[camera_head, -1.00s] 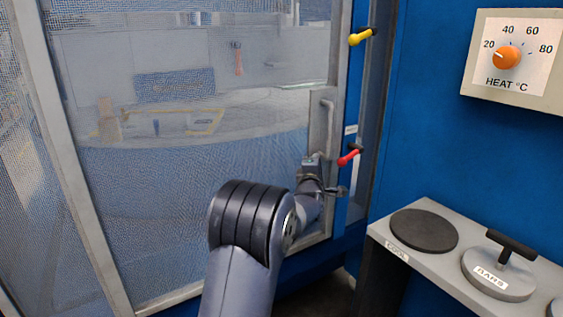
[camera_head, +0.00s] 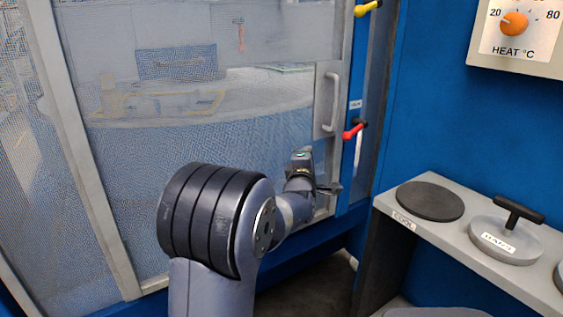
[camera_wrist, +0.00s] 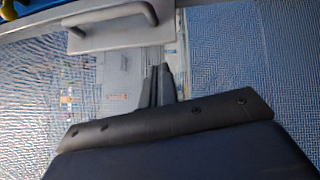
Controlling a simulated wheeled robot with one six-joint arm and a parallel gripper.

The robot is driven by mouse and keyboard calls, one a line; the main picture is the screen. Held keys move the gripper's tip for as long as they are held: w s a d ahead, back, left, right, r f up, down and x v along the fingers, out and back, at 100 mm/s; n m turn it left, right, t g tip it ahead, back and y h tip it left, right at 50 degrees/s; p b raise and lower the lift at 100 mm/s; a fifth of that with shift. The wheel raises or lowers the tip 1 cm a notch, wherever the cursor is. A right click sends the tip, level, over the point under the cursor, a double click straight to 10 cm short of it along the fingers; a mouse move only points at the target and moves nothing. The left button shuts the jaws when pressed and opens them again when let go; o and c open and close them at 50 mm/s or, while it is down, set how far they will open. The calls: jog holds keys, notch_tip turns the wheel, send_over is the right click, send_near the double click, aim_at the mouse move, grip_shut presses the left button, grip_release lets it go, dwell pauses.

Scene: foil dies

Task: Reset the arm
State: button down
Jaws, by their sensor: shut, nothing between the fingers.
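My arm reaches up from the bottom of the head view. My gripper (camera_head: 331,189) is at the arm's far end, in front of the lower right part of a mesh door. In the wrist view my gripper (camera_wrist: 160,72) shows its two dark fingers together, with nothing between them. The door's grey handle (camera_head: 331,101) is above my gripper, and the gripper is apart from it. The handle (camera_wrist: 110,20) also shows at the top of the wrist view.
The mesh door (camera_head: 200,165) stands close before my arm. A red lever (camera_head: 352,132) and a yellow lever (camera_head: 367,8) are on the blue post. At the right, a grey shelf (camera_head: 470,250) carries a dark disc (camera_head: 430,201) and a handled die (camera_head: 506,240). A heat dial (camera_head: 514,23) is above.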

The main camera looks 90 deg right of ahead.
jog(key=shift+w+a+f, duration=0.1)
jog(key=shift+a, duration=0.5)
jog(key=shift+w+a+f, duration=0.1)
jog(key=shift+a, duration=0.45)
jog(key=shift+d, duration=0.1)
